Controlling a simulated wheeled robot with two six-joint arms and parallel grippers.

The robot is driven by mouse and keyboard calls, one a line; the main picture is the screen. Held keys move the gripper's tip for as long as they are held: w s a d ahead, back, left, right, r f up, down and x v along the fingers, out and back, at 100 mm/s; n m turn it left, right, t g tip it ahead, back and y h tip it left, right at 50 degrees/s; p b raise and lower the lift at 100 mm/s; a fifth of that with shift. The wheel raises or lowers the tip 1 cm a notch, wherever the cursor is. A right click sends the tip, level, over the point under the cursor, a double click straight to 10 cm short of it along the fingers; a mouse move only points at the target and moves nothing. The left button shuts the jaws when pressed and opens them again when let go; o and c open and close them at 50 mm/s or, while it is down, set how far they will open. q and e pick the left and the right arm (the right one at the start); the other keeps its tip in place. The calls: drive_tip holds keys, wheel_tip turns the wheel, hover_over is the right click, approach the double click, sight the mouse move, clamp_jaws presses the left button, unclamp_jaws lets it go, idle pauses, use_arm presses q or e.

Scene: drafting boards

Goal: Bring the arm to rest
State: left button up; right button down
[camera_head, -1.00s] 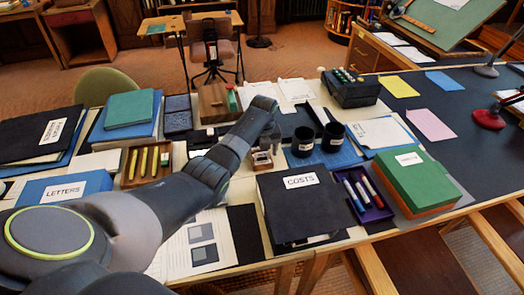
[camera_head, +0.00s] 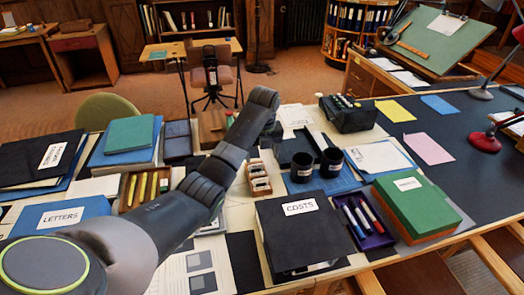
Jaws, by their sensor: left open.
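My left arm comes in from the lower left and reaches up across the desk. Its wrist is raised over the middle of the desk, in front of the brown box at the back. My left gripper (camera_head: 270,132) hangs dark at the arm's end, open, with nothing seen in it. Its fingertips are small and hard to make out against the dark things behind. It appears above and beyond the small wooden rack of stamps (camera_head: 259,180), apart from it. My right gripper is not in view.
Two black cups (camera_head: 331,162) stand on a blue sheet right of the rack. A black COSTS binder (camera_head: 304,232), a purple pen tray (camera_head: 366,226) and a green box (camera_head: 417,203) lie in front. A yellow-pen tray (camera_head: 145,188) and LETTERS folder (camera_head: 60,217) lie left.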

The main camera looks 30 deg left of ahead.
use_arm(q)
drive_tip(key=shift+s+r, duration=0.1)
drive_tip(key=shift+r, duration=0.45)
